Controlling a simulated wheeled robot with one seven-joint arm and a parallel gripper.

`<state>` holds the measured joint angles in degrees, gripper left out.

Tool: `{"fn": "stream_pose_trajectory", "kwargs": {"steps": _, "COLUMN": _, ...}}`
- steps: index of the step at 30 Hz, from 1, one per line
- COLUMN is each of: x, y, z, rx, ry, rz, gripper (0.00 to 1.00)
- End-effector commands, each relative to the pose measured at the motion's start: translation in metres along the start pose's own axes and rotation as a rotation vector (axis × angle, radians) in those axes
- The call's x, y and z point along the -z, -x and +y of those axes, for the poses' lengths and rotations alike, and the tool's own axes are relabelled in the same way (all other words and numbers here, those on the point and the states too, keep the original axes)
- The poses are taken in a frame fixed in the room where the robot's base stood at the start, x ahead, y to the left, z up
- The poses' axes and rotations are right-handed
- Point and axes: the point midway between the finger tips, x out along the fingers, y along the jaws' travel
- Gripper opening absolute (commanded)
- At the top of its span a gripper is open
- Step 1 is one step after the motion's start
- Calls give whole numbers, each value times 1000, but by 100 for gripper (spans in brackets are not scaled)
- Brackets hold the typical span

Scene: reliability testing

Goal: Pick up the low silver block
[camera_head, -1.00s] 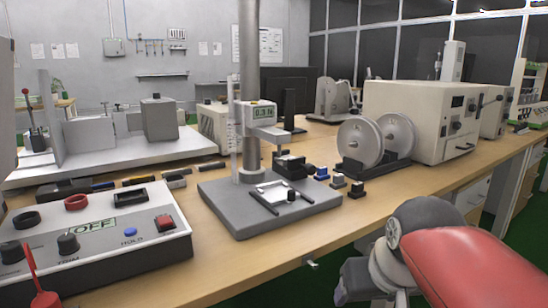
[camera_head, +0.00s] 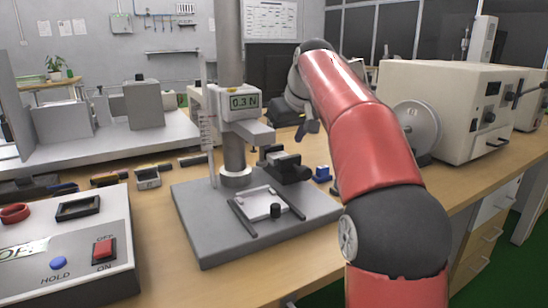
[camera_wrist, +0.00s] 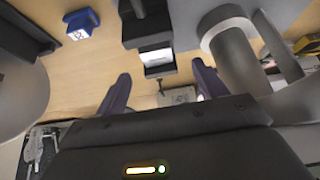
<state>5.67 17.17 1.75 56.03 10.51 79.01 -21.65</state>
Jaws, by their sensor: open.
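My gripper (camera_head: 308,130) is behind the black vise in the head view. In the wrist view its two dark fingers (camera_wrist: 160,84) are spread apart with nothing clamped. A low, pale silver-grey block (camera_wrist: 180,97) shows beyond and between the fingers, partly cut off by the gripper body; it looks like the low silver block. I cannot make it out in the head view, where the vise and arm block that spot. The black vise (camera_head: 287,168) with a silver jaw also shows in the wrist view (camera_wrist: 150,28), just past the block.
A grey test stand (camera_head: 215,240) with a force gauge (camera_head: 240,101) stands beside the vise; its column is close on the right in the wrist view. A blue block (camera_head: 322,173) sits right of the vise. Wheels and a beige machine (camera_head: 440,105) stand at right.

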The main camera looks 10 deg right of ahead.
Motion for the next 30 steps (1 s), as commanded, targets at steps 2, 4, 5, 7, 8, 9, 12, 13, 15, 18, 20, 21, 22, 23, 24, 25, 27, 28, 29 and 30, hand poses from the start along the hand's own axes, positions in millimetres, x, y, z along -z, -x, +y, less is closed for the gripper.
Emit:
{"fn": "stream_pose_trajectory", "kwargs": {"steps": 2, "x": -1, "y": -10, "z": 0, "rx": 1, "ry": 0, "rz": -2, "gripper": 71}}
{"fn": "stream_pose_trajectory", "kwargs": {"steps": 4, "x": 0, "y": -15, "z": 1, "rx": 1, "ry": -1, "rz": -3, "gripper": 71}}
{"fn": "stream_pose_trajectory", "kwargs": {"steps": 5, "x": 0, "y": -17, "z": 1, "rx": 1, "ry": -1, "rz": -3, "gripper": 71}}
{"fn": "stream_pose_trajectory", "kwargs": {"steps": 7, "x": 1, "y": -26, "z": 2, "rx": 1, "ry": -1, "rz": -3, "gripper": 71}}
{"fn": "stream_pose_trajectory", "kwargs": {"steps": 8, "x": 2, "y": -30, "z": 3, "rx": 1, "ry": -1, "rz": -3, "gripper": 71}}
{"fn": "stream_pose_trajectory", "kwargs": {"steps": 9, "x": 3, "y": -37, "z": 4, "rx": 1, "ry": 0, "rz": -4, "gripper": 71}}
{"fn": "stream_pose_trajectory", "kwargs": {"steps": 12, "x": 3, "y": -52, "z": 4, "rx": 1, "ry": 0, "rz": -3, "gripper": 71}}
{"fn": "stream_pose_trajectory", "kwargs": {"steps": 13, "x": 3, "y": -56, "z": 4, "rx": 1, "ry": 0, "rz": -3, "gripper": 71}}
{"fn": "stream_pose_trajectory", "kwargs": {"steps": 15, "x": 4, "y": -60, "z": 5, "rx": 0, "ry": 0, "rz": -1, "gripper": 71}}
{"fn": "stream_pose_trajectory", "kwargs": {"steps": 18, "x": 4, "y": -61, "z": 5, "rx": -1, "ry": 0, "rz": 0, "gripper": 71}}
{"fn": "stream_pose_trajectory", "kwargs": {"steps": 20, "x": 4, "y": -61, "z": 5, "rx": -1, "ry": 0, "rz": 0, "gripper": 71}}
{"fn": "stream_pose_trajectory", "kwargs": {"steps": 21, "x": 4, "y": -61, "z": 5, "rx": -1, "ry": 0, "rz": 0, "gripper": 71}}
{"fn": "stream_pose_trajectory", "kwargs": {"steps": 22, "x": 4, "y": -61, "z": 5, "rx": -1, "ry": 0, "rz": 0, "gripper": 68}}
{"fn": "stream_pose_trajectory", "kwargs": {"steps": 23, "x": 4, "y": -61, "z": 5, "rx": -1, "ry": 0, "rz": 0, "gripper": 64}}
{"fn": "stream_pose_trajectory", "kwargs": {"steps": 24, "x": 4, "y": -61, "z": 5, "rx": -1, "ry": 0, "rz": 0, "gripper": 59}}
{"fn": "stream_pose_trajectory", "kwargs": {"steps": 25, "x": 4, "y": -61, "z": 5, "rx": -1, "ry": -1, "rz": 0, "gripper": 55}}
{"fn": "stream_pose_trajectory", "kwargs": {"steps": 27, "x": 4, "y": -60, "z": 5, "rx": -1, "ry": 0, "rz": 0, "gripper": 46}}
{"fn": "stream_pose_trajectory", "kwargs": {"steps": 28, "x": 4, "y": -61, "z": 5, "rx": -1, "ry": -1, "rz": 0, "gripper": 42}}
{"fn": "stream_pose_trajectory", "kwargs": {"steps": 29, "x": 4, "y": -60, "z": 5, "rx": -1, "ry": -1, "rz": 0, "gripper": 38}}
{"fn": "stream_pose_trajectory", "kwargs": {"steps": 30, "x": 4, "y": -60, "z": 5, "rx": -1, "ry": -1, "rz": 0, "gripper": 33}}
